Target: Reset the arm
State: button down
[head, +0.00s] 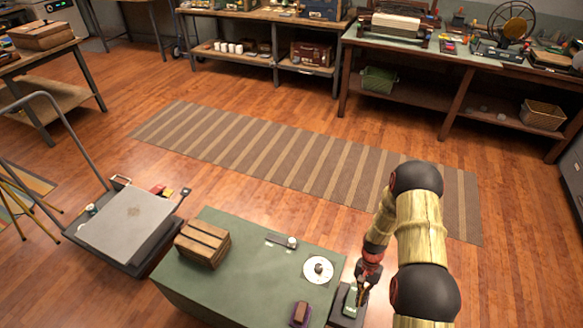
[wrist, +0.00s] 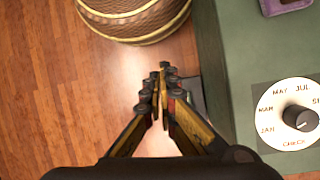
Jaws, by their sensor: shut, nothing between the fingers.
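My gripper (head: 361,298) is at the right edge of the green-topped table in the head view, pointing down. In the wrist view my gripper (wrist: 164,72) has its fingertips together with nothing between them. In the head view the arm comes up from the lower right, bends at dark joints and drops to the gripper. The fingers overlap a small dark stand with a pale green top (head: 349,301) at the table's right side. I cannot tell whether they touch it.
The green table (head: 240,279) bears a wooden crate (head: 203,243), a white month dial (head: 318,269) and a brown block on a purple base (head: 300,313). The dial also shows in the wrist view (wrist: 283,112). A flat trolley (head: 128,221) stands left. A striped rug (head: 290,172) lies beyond, with workbenches behind.

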notch_tip(320, 180, up, 30)
jog(key=s+a+n+t, duration=0.1)
jog(key=a+n+t, duration=0.1)
jog(key=a+n, duration=0.15)
jog(key=s+a+r+n+t, duration=0.1)
jog(key=s+r, duration=0.3)
jog(key=r, duration=0.6)
jog(key=s+a+r+n+t+p, duration=0.1)
jog(key=s+r+t, duration=0.3)
jog(key=r, duration=0.7)
jog(key=s+a+r+n+t+h, duration=0.1)
jog(key=s+a+r+t, duration=0.1)
jog(key=s+r, duration=0.4)
notch_tip(320, 180, up, 4)
jog(key=shift+a+r+t, duration=0.15)
jog(key=shift+t, duration=0.55)
jog(key=shift+s, duration=0.15)
